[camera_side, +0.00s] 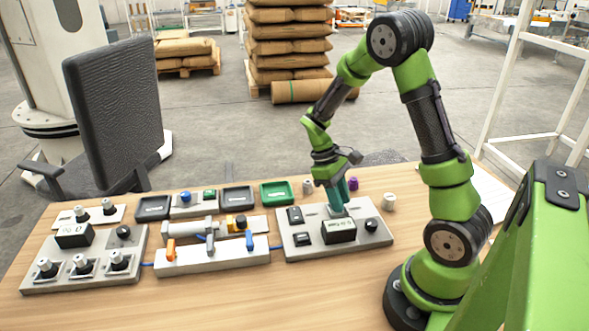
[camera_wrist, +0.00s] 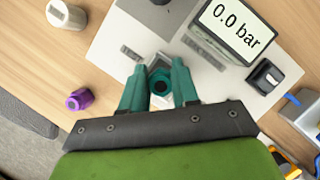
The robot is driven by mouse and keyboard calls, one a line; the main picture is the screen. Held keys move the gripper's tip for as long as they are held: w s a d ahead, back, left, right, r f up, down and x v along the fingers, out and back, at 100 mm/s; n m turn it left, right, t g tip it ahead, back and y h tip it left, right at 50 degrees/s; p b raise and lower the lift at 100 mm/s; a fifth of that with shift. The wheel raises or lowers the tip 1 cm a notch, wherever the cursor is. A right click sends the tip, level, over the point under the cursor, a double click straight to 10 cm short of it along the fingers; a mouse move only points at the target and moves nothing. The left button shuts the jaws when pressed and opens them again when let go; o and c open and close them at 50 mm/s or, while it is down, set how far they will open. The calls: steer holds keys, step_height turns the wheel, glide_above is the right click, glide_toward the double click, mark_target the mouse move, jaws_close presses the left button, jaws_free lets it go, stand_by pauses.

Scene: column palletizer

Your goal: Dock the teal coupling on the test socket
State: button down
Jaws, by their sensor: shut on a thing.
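My gripper (camera_side: 339,194) reaches down over the right-hand panel (camera_side: 373,236) on the table. In the wrist view my gripper (camera_wrist: 160,84) has its two green fingers closed on the round teal coupling (camera_wrist: 161,86), seen from above with a dark hole in its middle. A light grey block, apparently the test socket (camera_wrist: 159,64), shows directly around and behind the coupling; I cannot tell whether the coupling is seated on it or just above. In the side view my fingers hide the coupling and socket. The panel's display (camera_wrist: 232,27) reads 0.0 bar.
A purple fitting (camera_wrist: 79,100) and a white fitting (camera_wrist: 66,14) stand off the panel, near it. A black knob (camera_side: 371,225) is on the panel. A grey valve manifold (camera_side: 212,256) with coloured levers stands to the left. Shallow trays (camera_side: 277,193) line the back.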

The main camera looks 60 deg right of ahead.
steer(key=shift+f, duration=0.35)
steer(key=shift+r, duration=0.15)
steer(key=shift+r, duration=0.7)
steer(key=shift+f, duration=0.85)
stand_by(0.7)
steer(key=shift+r, duration=0.3)
steer(key=shift+r, duration=0.45)
steer(key=shift+r, duration=0.1)
steer(key=shift+f, duration=0.8)
stand_by(0.7)
